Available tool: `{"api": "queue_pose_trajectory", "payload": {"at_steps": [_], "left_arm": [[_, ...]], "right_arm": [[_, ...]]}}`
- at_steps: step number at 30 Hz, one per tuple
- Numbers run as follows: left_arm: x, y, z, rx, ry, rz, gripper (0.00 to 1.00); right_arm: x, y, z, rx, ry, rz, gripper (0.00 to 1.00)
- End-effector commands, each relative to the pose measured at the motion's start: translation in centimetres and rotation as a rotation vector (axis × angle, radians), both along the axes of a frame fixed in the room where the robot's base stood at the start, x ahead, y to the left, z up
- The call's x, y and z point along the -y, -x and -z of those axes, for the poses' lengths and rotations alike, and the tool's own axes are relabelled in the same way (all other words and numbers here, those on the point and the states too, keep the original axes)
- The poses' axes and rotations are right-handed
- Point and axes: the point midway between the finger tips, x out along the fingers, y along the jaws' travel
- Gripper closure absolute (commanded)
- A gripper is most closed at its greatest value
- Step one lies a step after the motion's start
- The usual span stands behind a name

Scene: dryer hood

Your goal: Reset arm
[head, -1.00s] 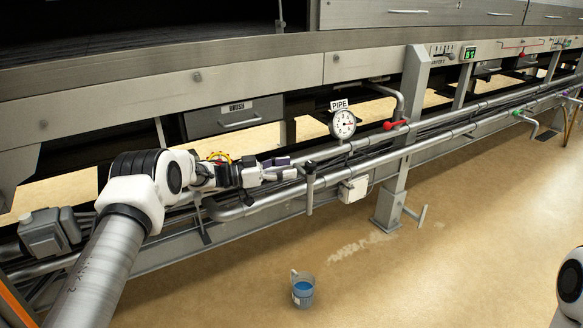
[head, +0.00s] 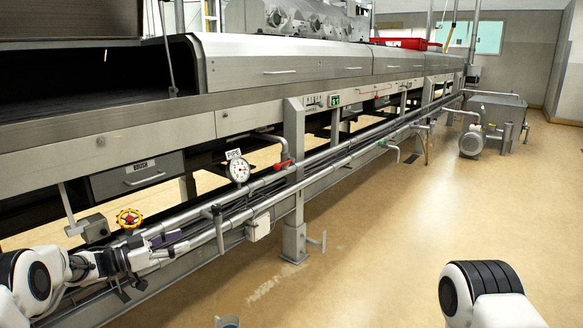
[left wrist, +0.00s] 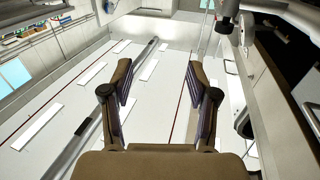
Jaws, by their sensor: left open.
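My left gripper (head: 158,252) is at the lower left of the head view, in front of the pipes under the dryer. Its two dark-padded fingers are spread and empty, as the left wrist view (left wrist: 160,85) shows. A yellow valve wheel with a red hub (head: 130,218) is just above and behind it. My right arm (head: 482,292) shows at the bottom right; its gripper is out of view.
The long steel dryer (head: 290,72) spans the view. Pipes (head: 330,165) run below it, with a gauge (head: 238,170) and a red lever (head: 283,165). A cup (head: 228,321) is cut off at the bottom edge. The floor at right (head: 400,225) is clear.

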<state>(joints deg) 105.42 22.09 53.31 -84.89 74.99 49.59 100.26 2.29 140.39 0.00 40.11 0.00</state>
Motion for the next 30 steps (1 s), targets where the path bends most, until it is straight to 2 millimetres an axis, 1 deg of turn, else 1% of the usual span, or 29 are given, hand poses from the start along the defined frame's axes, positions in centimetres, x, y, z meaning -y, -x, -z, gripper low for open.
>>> {"api": "queue_pose_trajectory", "payload": {"at_steps": [3, 5, 11, 14, 16, 17, 19, 20, 21, 23, 24, 25, 26, 27, 29, 30], "left_arm": [[2.6, 0.3, 1.5, -0.029, -0.005, 0.037, 0.41], [3.6, 0.8, 2.7, -0.060, 0.004, 0.050, 0.41], [7.6, 3.0, 7.2, -0.212, 0.095, 0.038, 0.41], [9.5, 4.7, 10.4, -0.315, 0.146, -0.008, 0.41], [10.8, 6.1, 13.0, -0.395, 0.172, -0.058, 0.41], [11.2, 6.9, 14.3, -0.432, 0.181, -0.084, 0.41], [12.2, 9.2, 17.4, -0.529, 0.190, -0.158, 0.41], [12.5, 10.5, 19.0, -0.577, 0.187, -0.195, 0.41], [12.9, 12.5, 21.1, -0.646, 0.175, -0.251, 0.41], [13.2, 16.3, 24.5, -0.759, 0.136, -0.345, 0.41], [13.0, 19.2, 26.6, -0.837, 0.097, -0.411, 0.41], [12.8, 21.6, 28.0, -0.894, 0.060, -0.458, 0.41], [12.5, 23.9, 29.3, -0.949, 0.020, -0.501, 0.41], [12.0, 27.1, 30.6, -1.018, -0.038, -0.555, 0.41], [11.1, 31.6, 32.0, -1.109, -0.125, -0.622, 0.41], [10.5, 34.3, 32.6, -1.164, -0.182, -0.660, 0.41]], "right_arm": [[0.0, 0.0, 0.0, 0.000, 0.000, 0.000, 0.60], [0.0, -0.1, 0.0, 0.002, 0.000, 0.000, 0.60], [0.0, 0.0, 0.0, 0.001, 0.000, 0.000, 0.60], [0.0, 0.0, 0.0, 0.000, 0.000, 0.000, 0.60], [0.0, 0.0, 0.0, 0.000, 0.000, 0.000, 0.60], [0.0, 0.0, 0.0, 0.000, 0.000, 0.000, 0.60], [0.0, 0.0, 0.0, 0.000, 0.000, 0.000, 0.60], [0.0, 0.0, 0.0, 0.001, 0.000, 0.000, 0.60], [0.0, 0.0, 0.0, 0.000, 0.000, 0.000, 0.60], [0.0, 0.0, 0.0, 0.000, 0.000, 0.000, 0.60], [0.0, 0.0, 0.0, 0.000, 0.000, 0.000, 0.60], [0.0, 0.0, 0.0, 0.000, 0.000, 0.000, 0.60], [0.0, 0.0, 0.0, 0.000, 0.000, 0.000, 0.60], [0.0, 0.0, 0.0, 0.000, 0.000, 0.000, 0.60], [0.0, 0.0, 0.0, 0.000, 0.000, 0.000, 0.60], [0.0, 0.0, 0.0, 0.000, 0.000, 0.000, 0.60]]}}
